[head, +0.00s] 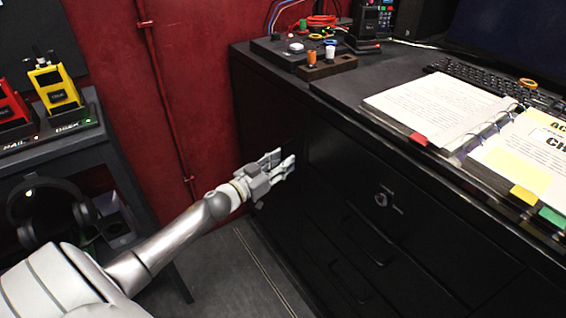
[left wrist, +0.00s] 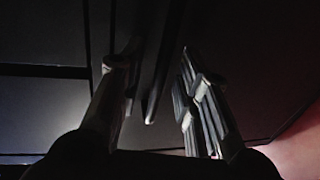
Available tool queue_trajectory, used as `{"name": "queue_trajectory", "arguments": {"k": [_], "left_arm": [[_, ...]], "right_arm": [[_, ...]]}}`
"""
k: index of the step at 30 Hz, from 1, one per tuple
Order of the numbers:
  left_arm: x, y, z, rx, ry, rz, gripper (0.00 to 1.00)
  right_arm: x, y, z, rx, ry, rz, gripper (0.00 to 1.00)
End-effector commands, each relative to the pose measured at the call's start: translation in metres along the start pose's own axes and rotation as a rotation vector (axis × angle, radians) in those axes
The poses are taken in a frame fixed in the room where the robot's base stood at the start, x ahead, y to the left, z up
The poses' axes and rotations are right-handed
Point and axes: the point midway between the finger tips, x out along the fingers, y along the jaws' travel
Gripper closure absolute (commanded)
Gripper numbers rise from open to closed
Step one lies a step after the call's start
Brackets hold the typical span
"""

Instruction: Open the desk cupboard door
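The black desk cupboard door (head: 265,115) is the panel at the left end of the desk front in the head view, and it looks closed. My left gripper (head: 284,163) is in front of this door, with its fingers pointing at it. In the left wrist view the two fingers of the gripper (left wrist: 152,80) stand apart. A dark upright bar, seemingly the door handle (left wrist: 163,70), shows between them. I cannot tell whether either finger touches it. My right gripper is in neither view.
Black drawers (head: 400,215) with a keyhole are right of the door. The desktop (head: 345,88) holds an open binder (head: 440,108), a keyboard (head: 490,88) and a button box (head: 320,65). A red wall (head: 205,80) and a side shelf with headphones (head: 45,205) are on the left. Floor is clear below the gripper.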

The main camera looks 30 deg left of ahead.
Motion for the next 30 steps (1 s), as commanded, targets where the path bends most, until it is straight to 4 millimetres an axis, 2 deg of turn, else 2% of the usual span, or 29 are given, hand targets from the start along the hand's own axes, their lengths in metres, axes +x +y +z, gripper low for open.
{"name": "queue_trajectory", "arguments": {"k": [5,13,21,30], "left_arm": [[0.0077,0.0000,0.0002,0.001,-0.001,0.000,0.69],[0.0084,0.0001,0.0000,0.000,0.000,0.000,0.69],[0.0082,0.0002,-0.0001,0.000,0.000,0.000,1.00],[0.0080,0.0001,-0.0001,0.000,0.000,0.000,1.00]], "right_arm": [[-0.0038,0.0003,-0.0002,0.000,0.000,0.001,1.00],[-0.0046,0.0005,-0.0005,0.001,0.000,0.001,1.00],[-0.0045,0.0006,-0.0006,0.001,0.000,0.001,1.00],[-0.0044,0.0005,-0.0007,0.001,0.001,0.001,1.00]]}}
